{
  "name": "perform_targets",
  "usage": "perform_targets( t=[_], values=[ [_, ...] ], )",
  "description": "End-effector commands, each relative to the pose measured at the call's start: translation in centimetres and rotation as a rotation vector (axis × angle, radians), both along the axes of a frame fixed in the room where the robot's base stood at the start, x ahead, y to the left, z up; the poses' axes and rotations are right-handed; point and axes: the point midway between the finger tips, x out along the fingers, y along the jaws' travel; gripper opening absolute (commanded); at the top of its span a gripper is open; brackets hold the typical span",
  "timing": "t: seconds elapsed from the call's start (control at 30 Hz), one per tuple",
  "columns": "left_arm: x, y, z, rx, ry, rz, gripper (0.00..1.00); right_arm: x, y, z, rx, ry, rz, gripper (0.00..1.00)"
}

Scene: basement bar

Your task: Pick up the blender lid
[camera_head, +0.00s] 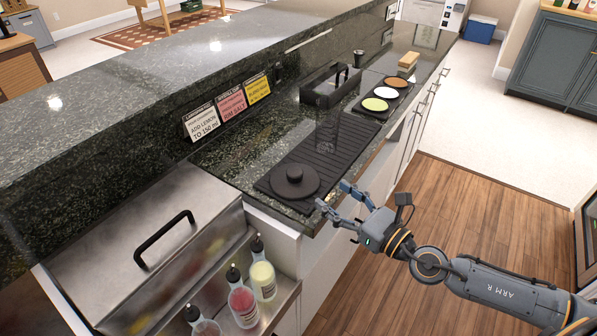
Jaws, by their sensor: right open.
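The blender lid (295,182) appears to be the dark round disc with a raised knob. It lies flat on the near end of the black ribbed mat (332,158) on the counter. My right gripper (333,195) comes in from the right at the counter's front edge. Its fingers are spread and empty. Its fingertips are just right of the lid and look apart from it. My left gripper is out of view.
A steel bin with a black handle (165,238) stands at the left, with squeeze bottles (243,303) before it. A dark caddy (331,88) and a tray of coloured discs (374,104) sit farther along the counter. Cards (230,104) lean against the raised ledge.

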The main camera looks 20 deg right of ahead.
Motion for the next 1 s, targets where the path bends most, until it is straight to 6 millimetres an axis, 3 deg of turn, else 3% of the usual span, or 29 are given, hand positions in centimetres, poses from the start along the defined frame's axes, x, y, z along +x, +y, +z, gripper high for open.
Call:
perform_targets(
  t=[0.1,0.3,0.5,0.7,1.0],
  values=[
    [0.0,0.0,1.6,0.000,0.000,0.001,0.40,2.1,0.8,0.6,0.006,-0.001,-0.005,0.63],
    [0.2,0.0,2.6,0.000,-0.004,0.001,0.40,4.5,2.0,0.3,0.004,-0.001,-0.004,0.63],
    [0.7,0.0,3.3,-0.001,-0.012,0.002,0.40,5.6,2.8,0.3,0.004,0.002,-0.001,0.63],
    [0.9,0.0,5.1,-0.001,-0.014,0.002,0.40,7.9,4.7,0.9,0.005,0.001,-0.002,0.63],
    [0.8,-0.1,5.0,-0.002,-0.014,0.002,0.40,9.5,5.4,0.4,0.003,0.004,0.000,0.63]
  ],
)
